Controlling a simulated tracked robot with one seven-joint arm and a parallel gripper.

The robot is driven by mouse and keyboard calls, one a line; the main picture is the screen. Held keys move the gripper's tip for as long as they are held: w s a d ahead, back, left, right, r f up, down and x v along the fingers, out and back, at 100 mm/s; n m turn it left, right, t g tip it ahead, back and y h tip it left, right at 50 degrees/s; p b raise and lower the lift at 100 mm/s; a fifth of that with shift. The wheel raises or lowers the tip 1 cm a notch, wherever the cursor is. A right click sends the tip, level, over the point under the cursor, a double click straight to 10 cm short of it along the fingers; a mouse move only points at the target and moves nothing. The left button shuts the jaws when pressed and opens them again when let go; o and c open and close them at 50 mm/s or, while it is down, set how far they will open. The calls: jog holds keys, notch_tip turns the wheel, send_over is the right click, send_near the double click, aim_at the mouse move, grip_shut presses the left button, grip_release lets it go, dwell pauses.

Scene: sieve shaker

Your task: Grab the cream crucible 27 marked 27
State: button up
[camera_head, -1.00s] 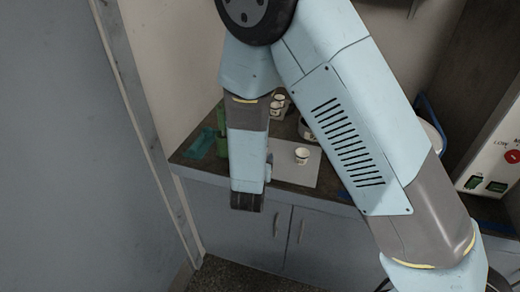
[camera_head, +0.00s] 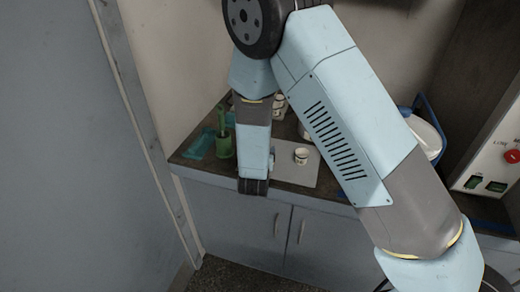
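A small cream crucible (camera_head: 301,155) stands upright on a grey mat (camera_head: 309,174) on the dark counter. Its marking is too small to read. Similar cream crucibles (camera_head: 279,101) stand farther back, partly hidden behind my arm, and I cannot tell which one is marked 27. My gripper (camera_head: 253,187) points down near the counter's front edge, left of the crucible on the mat and apart from it. Its fingers are too small and dark to show whether they are open or shut.
A green container (camera_head: 223,146) and a teal tray (camera_head: 200,145) are at the counter's left end. A white bowl-like thing (camera_head: 427,136) and a machine with switches (camera_head: 491,170) stand at the right. Cabinet doors (camera_head: 240,229) are below the counter.

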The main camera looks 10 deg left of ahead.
jog(key=c, duration=1.1)
jog(key=shift+c, duration=0.2)
